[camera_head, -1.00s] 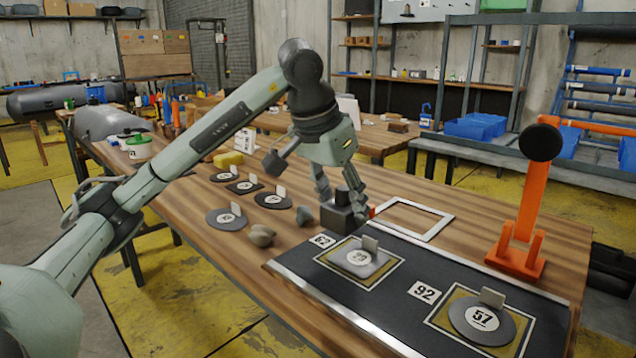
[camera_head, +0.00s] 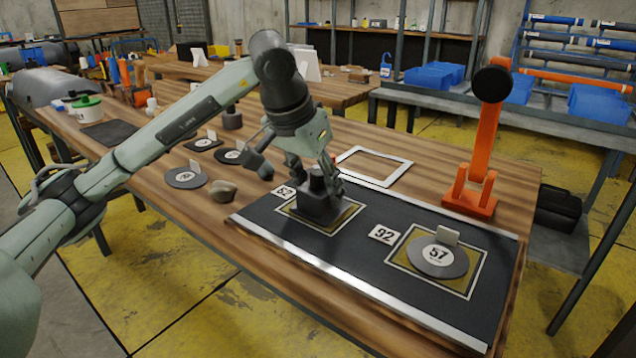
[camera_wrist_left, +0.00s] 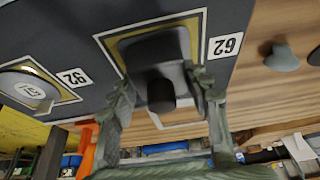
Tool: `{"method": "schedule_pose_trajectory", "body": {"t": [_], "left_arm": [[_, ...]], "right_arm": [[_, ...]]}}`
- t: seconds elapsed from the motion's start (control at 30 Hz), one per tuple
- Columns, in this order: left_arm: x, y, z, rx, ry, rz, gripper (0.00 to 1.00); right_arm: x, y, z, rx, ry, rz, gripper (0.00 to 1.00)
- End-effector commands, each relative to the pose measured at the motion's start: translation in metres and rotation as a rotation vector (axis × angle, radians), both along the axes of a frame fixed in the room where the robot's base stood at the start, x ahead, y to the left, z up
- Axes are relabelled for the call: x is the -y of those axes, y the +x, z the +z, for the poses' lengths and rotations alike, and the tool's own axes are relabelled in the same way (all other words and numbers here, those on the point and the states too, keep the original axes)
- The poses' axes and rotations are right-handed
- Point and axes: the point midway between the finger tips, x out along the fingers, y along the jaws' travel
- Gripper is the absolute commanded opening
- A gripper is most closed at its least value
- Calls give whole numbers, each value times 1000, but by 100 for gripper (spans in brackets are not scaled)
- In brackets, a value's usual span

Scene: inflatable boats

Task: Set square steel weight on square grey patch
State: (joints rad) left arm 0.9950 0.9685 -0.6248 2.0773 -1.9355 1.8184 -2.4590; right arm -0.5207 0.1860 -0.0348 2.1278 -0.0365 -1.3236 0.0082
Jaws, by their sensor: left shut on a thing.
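The dark square steel weight (camera_head: 320,208), with a knob on top, is upright over the yellow square by label 62 (camera_head: 284,192) on the black mat. My left gripper (camera_head: 319,183) is shut on it from above. In the left wrist view the weight (camera_wrist_left: 160,62) sits between my left fingers (camera_wrist_left: 163,86), inside the square's pale outline. The square grey patch is hidden beneath the weight. I cannot tell whether the weight rests on it or hangs just above. A round grey patch marked 57 (camera_head: 439,258) lies on the other yellow square, by label 92 (camera_head: 383,235). My right gripper is not in view.
An orange stand (camera_head: 478,160) with a black round head stands behind the mat at right. A pale square frame (camera_head: 372,167) lies on the wood behind the weight. Grey round patches (camera_head: 186,178) and a grey lump (camera_head: 223,191) lie left of the mat.

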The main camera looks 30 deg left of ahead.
Motion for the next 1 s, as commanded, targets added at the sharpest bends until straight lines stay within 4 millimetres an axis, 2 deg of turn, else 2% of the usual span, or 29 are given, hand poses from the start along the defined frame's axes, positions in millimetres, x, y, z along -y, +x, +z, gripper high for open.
{"method": "schedule_pose_trajectory", "body": {"t": [0.13, 0.17, 0.3, 0.7, 0.73, 0.87, 1.0], "left_arm": [[0, 1, 0, 6, -1, 1, 0], [0, 0, -2, 0, 0, 0, 50], [0, 0, -2, 0, 0, 0, 67], [0, 0, 2, 0, 0, 0, 68], [0, -1, 5, 2, 0, 0, 68], [-2, -9, 26, 5, 0, 1, 68], [-3, -21, 56, 7, 0, 0, 68]], "right_arm": [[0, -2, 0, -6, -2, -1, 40], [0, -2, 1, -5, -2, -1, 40], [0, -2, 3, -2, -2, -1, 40], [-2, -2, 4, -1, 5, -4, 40], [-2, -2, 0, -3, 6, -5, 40], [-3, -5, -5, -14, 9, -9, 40], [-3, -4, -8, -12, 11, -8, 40]]}}
